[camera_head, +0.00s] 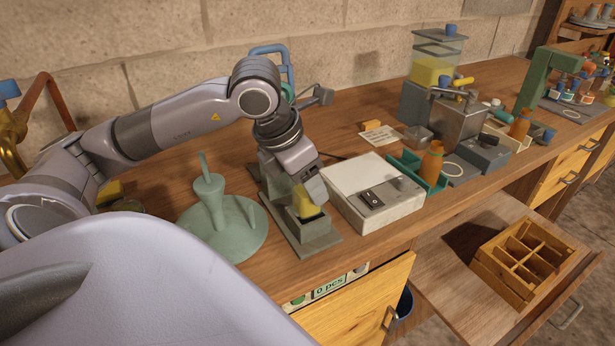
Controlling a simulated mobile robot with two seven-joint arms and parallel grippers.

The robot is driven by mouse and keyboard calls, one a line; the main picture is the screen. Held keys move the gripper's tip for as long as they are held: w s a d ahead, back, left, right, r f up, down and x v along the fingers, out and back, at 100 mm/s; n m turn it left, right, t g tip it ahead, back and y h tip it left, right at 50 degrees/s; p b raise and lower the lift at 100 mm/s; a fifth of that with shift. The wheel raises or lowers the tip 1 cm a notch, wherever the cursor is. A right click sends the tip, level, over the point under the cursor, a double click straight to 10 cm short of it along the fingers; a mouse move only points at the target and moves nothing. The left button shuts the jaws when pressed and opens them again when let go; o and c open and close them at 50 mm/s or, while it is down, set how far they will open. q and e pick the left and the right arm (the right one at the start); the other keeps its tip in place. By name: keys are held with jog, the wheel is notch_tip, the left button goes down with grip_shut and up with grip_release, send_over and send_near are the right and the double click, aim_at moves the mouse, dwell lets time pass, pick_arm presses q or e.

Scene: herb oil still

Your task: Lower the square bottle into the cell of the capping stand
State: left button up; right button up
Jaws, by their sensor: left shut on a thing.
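My left gripper (308,190) reaches down from above and is shut on the square bottle (304,205), which shows as a small yellow block between the fingers. The capping stand (310,246) is grey-green, with a flat base and an upright at the back. The bottle is over the stand's cell (311,221), and its lower end is at or just inside the rim. I cannot tell how deep it sits. The fingers hide the bottle's top and part of the cell. My right gripper is not in view.
A white box with a black switch (374,191) stands close on the right of the stand. A green funnel-like piece on a round base (236,240) is on the left. An orange bottle (432,163) is farther right.

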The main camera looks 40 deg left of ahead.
pick_arm(q)
jog(key=shift+r, duration=0.1)
dwell(0.7)
jog(key=shift+f+b, duration=0.2)
jog(key=shift+b, duration=0.25)
jog(key=shift+f+b, duration=0.75)
jog(key=shift+f, duration=0.1)
